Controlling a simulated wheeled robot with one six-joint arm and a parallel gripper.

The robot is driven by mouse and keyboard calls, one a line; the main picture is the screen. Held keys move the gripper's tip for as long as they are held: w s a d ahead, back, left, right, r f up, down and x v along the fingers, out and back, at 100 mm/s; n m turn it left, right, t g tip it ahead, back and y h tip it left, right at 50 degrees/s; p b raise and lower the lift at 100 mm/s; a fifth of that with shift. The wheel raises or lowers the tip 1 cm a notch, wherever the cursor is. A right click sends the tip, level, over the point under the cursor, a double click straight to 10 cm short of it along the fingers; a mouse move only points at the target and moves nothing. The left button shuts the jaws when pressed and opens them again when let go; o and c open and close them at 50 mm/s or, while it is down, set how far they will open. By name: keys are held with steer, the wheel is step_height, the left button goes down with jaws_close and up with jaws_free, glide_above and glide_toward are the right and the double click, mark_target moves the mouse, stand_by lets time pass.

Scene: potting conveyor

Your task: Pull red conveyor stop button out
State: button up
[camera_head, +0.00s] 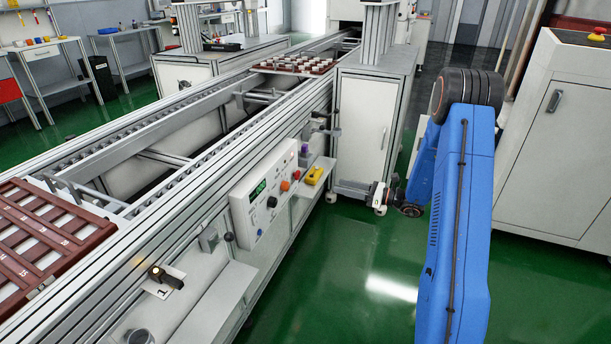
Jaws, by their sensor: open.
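The grey control panel (262,196) is on the near side of the conveyor (215,125), with a green display and a dark knob. Two round red-orange buttons sit at its right end: a larger orange one (285,186) and a smaller red one (296,175). I cannot tell from this view whether the red button is pressed in or out. My gripper (374,192) is to the right of the panel, in front of the white cabinet, apart from the buttons. It is open and empty; its fingers look small and dark.
A shelf with a yellow device (315,175) and a purple-topped item (304,151) juts out right of the panel. A white cabinet (362,135) stands behind my gripper. A brown tray (298,64) is on the far conveyor. The green floor (345,270) in front is clear.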

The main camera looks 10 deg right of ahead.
glide_toward(299, 176)
steer(key=x, duration=0.8)
steer(key=shift+w, duration=0.1)
steer(key=shift+a, duration=0.1)
steer(key=shift+c, duration=0.6)
jaws_close()
steer(key=shift+v, duration=0.85)
steer(key=shift+o, duration=0.6)
jaws_free()
